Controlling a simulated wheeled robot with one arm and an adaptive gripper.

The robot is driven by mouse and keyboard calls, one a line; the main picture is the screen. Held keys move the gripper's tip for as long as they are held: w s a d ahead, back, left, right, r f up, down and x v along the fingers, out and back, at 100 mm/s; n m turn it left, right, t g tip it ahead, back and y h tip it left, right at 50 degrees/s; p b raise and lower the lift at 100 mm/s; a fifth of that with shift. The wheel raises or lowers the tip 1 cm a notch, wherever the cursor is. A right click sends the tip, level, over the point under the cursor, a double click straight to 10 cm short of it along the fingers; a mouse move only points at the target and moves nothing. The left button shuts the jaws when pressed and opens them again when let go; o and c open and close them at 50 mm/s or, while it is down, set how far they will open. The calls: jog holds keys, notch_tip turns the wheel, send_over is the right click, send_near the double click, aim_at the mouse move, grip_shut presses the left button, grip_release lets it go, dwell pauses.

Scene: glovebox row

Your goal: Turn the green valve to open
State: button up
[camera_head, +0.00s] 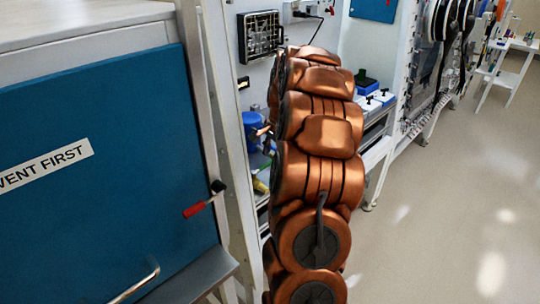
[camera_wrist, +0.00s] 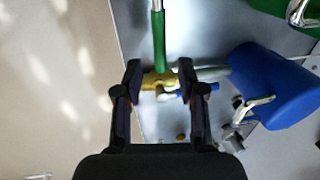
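In the wrist view, a valve with a long green handle (camera_wrist: 159,42) and a brass body (camera_wrist: 158,80) shows straight ahead of my gripper (camera_wrist: 160,84). The green handle runs up from the brass body to the top edge and turns pale at its far end. My gripper is open, one dark finger on each side of the brass body, with gaps visible. I cannot tell how deep the valve lies between the fingers. In the head view my copper arm hides the gripper and the green handle.
A blue cylinder (camera_wrist: 278,85) with metal fittings lies right of the valve in the wrist view. In the head view, a blue panel (camera_head: 90,180) marked "VENT FIRST" and a red-handled lever (camera_head: 204,200) stand at left. Open floor (camera_head: 450,220) lies at right.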

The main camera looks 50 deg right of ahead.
jog(key=shift+w+f, duration=0.25)
jog(key=shift+f, duration=0.95)
jog(key=shift+c, duration=0.2)
grip_shut()
